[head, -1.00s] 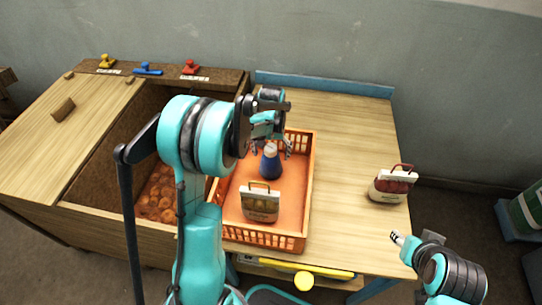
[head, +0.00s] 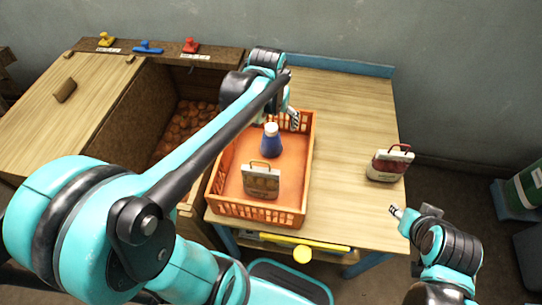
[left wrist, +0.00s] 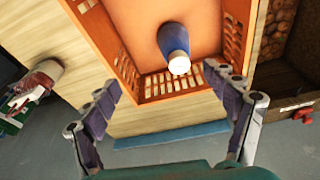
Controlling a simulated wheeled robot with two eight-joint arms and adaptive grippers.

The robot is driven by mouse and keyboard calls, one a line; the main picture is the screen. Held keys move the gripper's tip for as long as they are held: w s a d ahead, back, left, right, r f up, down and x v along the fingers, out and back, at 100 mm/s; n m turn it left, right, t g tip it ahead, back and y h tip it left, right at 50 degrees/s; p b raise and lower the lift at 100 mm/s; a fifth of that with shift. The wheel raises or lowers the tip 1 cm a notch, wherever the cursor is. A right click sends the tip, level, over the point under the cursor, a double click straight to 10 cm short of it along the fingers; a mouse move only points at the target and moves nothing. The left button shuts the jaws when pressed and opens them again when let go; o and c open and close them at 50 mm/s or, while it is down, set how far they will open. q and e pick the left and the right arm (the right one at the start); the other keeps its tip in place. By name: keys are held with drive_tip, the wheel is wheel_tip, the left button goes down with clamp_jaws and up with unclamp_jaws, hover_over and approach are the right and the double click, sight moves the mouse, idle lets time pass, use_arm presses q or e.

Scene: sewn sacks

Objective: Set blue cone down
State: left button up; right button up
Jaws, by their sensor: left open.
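The blue cone (head: 271,142), with a pale top, stands upright on the floor of the orange crate (head: 223,208), toward its far end. My left gripper (head: 294,119) is open and empty, at the far right of the cone and apart from it; my arm partly hides it. In the left wrist view, the cone (left wrist: 174,42) shows beyond the spread fingers of the left gripper (left wrist: 175,88), with nothing between them. My right gripper (head: 397,211) hangs off the table's right front side; its jaws are too small to read.
A beige sack with a handle (head: 261,184) stands in the crate's near part. A red-and-white sack (head: 389,164) stands on the table (head: 345,125) at right. A bin of round brown things (head: 187,128) is left of the crate. The table between crate and red sack is clear.

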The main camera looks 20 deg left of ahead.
use_arm(q)
drive_tip(key=s+d+m+t, duration=0.1)
drive_tip(key=s+d+t, duration=0.1)
drive_tip(key=s, duration=0.4)
drive_tip(key=s+d+t, duration=0.2)
drive_tip(key=s, duration=0.4)
drive_tip(key=shift+s+d+m+t, duration=0.25)
drive_tip(key=shift+d+m+t, duration=0.05)
drive_tip(key=shift+d+m, duration=0.1)
drive_tip(key=shift+f, duration=0.1)
drive_tip(key=shift+f+b, duration=0.7)
drive_tip(key=shift+f, duration=0.05)
